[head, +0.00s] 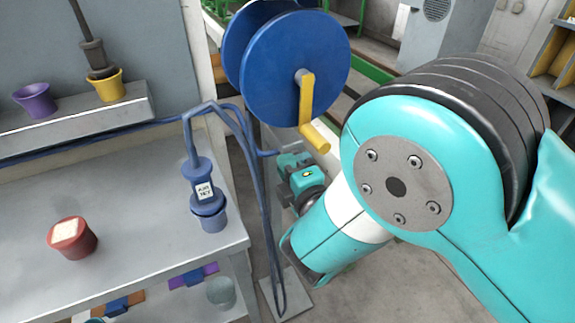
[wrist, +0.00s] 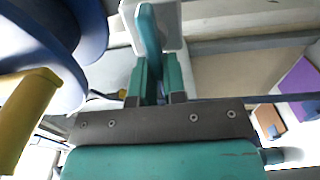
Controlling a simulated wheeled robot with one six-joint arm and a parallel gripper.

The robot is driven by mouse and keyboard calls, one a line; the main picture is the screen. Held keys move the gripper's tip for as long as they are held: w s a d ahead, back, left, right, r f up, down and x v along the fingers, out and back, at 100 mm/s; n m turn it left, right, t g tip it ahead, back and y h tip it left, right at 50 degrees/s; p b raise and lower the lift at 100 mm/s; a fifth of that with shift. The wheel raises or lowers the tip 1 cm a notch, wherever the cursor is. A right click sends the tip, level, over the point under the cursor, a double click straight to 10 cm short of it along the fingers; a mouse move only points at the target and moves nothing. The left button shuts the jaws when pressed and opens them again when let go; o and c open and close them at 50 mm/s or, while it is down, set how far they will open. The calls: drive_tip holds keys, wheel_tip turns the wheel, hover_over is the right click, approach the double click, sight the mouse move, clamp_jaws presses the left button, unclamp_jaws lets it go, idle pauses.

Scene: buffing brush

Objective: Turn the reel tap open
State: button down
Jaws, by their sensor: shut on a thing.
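The blue hose reel (head: 290,70) stands at the back centre with a yellow crank (head: 307,100); both also show at the left of the wrist view. My gripper (head: 290,160) is low beside the reel, beneath the crank. In the wrist view its two teal fingers (wrist: 157,80) are shut on a flat, upright teal piece (wrist: 148,30), which looks like the reel tap's lever. A pale block stands behind that piece. The tap's body is not clear in either view, and in the head view my gripper and arm hide most of that spot.
Left is a grey bench with a blue tool (head: 202,172) upright in a blue cup (head: 210,220) and a red cup (head: 72,240). Purple (head: 36,101) and yellow (head: 98,88) cups stand on a ledge. A blue hose (head: 265,210) hangs between bench and arm.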

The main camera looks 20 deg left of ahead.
drive_tip(key=shift+w+d+f, duration=0.25)
drive_tip(key=shift+d, duration=0.05)
drive_tip(key=c, duration=1.2)
unclamp_jaws()
drive_tip(key=shift+s+a+r, duration=0.1)
drive_tip(key=shift+a, duration=0.05)
drive_tip(key=shift+b+v, duration=6.05)
drive_tip(key=shift+b, duration=1.4)
